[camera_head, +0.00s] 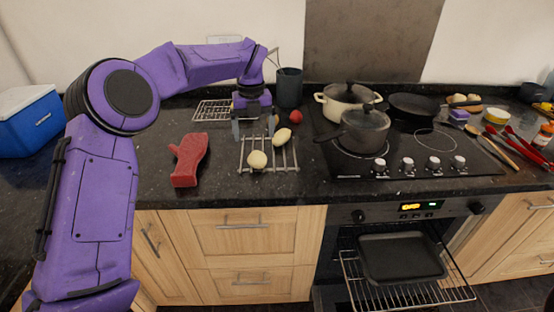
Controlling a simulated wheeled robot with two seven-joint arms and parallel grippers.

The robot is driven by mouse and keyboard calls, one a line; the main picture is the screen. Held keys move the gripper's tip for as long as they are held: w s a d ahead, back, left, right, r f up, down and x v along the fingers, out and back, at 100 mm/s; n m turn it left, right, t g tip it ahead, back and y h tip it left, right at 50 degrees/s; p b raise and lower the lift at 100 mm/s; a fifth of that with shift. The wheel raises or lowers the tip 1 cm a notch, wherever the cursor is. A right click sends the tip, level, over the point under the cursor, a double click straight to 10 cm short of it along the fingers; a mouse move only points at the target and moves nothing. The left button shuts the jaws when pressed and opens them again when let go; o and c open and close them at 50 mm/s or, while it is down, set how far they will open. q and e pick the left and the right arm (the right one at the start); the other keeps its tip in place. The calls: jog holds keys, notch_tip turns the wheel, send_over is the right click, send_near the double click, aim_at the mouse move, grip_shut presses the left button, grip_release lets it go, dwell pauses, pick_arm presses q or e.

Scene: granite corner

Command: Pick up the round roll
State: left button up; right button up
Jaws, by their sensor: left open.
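A pale round roll (257,159) lies on the front left of a wire rack (285,168) on the dark counter. A second pale roll, more oval (282,136), lies behind it to the right on the rack. My left gripper (254,131) points down over the back of the rack, behind the round roll and left of the oval one. Its fingers are apart, with no roll visibly between them. My right gripper is out of view.
A red oven mitt (188,160) lies left of the rack. A red tomato (296,117) and a dark canister (289,88) stand behind. A lidded dark pot (365,128) and a cream pot (345,98) stand on the hob at right. The oven below is open.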

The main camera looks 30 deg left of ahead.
aim_at(257, 152)
pick_arm(q)
jog(key=f+p, duration=0.1)
jog(key=f, duration=0.3)
jog(key=f+p, duration=0.1)
jog(key=f, duration=0.3)
jog(key=shift+w+d+f, duration=0.1)
jog(key=shift+w+d, duration=0.05)
jog(key=shift+w, duration=0.05)
jog(key=shift+f, duration=0.45)
jog(key=c, duration=1.1)
